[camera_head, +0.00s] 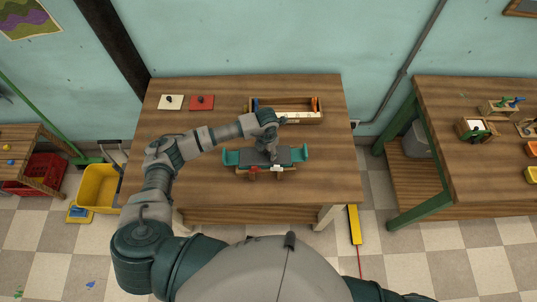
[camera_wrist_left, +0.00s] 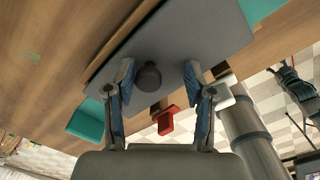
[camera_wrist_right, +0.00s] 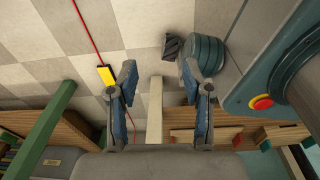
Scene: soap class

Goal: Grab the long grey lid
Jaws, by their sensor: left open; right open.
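The long grey lid (camera_head: 292,155) lies on a teal-ended holder (camera_head: 231,157) near the front of the middle table. In the left wrist view the lid (camera_wrist_left: 185,40) is a flat grey slab with a round dark knob (camera_wrist_left: 148,76). My left gripper (camera_head: 271,155) is over the lid, and in its wrist view the open fingers (camera_wrist_left: 158,82) are on either side of the knob, with gaps to it. My right gripper (camera_wrist_right: 160,98) is open and empty, low over the floor in front of the table; the head view does not show its fingers.
A red clamp (camera_wrist_left: 165,120) and a white piece (camera_wrist_left: 222,92) are at the holder's front edge. A wooden box (camera_head: 290,119) stands behind. A white tile (camera_head: 171,102) and a red tile (camera_head: 201,103) lie at the back left. The table's right side is clear.

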